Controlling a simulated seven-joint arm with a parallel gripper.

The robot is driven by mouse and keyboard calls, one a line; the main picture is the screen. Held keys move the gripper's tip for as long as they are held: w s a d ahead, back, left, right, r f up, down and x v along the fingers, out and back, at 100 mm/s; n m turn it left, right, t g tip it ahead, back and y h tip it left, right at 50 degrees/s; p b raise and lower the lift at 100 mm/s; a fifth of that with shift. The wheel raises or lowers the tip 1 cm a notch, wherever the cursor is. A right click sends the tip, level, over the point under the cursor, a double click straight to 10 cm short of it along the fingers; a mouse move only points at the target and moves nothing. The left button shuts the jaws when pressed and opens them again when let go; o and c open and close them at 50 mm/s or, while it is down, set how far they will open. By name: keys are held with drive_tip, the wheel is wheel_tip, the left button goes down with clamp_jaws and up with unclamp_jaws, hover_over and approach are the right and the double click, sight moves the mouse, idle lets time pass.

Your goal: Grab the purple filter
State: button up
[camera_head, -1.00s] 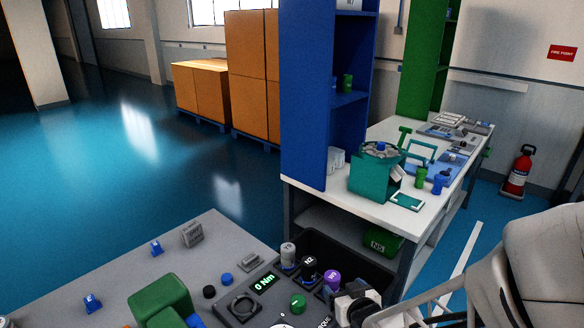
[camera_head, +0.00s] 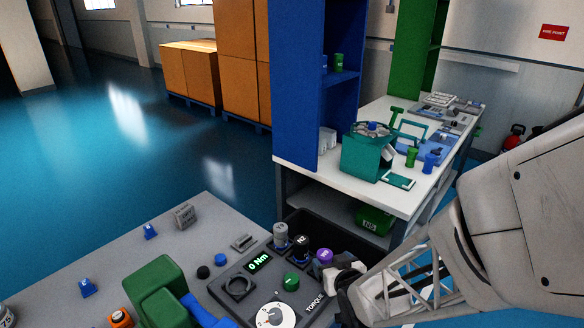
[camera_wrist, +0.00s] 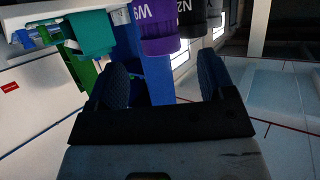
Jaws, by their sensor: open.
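The purple filter (camera_head: 325,257) is a short cylinder standing at the back right of the torque tester panel. In the wrist view the purple filter (camera_wrist: 160,30) shows white lettering and lies just beyond my fingertips, roughly centred between them. My gripper (camera_wrist: 162,76) is open, with nothing between its two dark fingers. In the head view my gripper (camera_head: 345,277) is beside the filter, to its lower right; its fingers are partly hidden there, and I cannot tell whether they touch the filter.
A black cylinder (camera_head: 301,247) stands close to the left of the purple one, with a grey cylinder (camera_head: 281,234) beyond it. A green knob (camera_head: 291,281) is in front. A white workbench (camera_head: 333,172) with a teal bin (camera_head: 362,158) stands behind.

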sight(328, 261)
drive_tip(key=shift+w+f, duration=0.1)
drive_tip(key=shift+f+x, duration=0.2)
drive_tip(key=shift+x, duration=2.2)
drive_tip(key=shift+a, duration=0.15)
drive_tip(key=shift+c, duration=0.2)
drive_tip(key=c, duration=1)
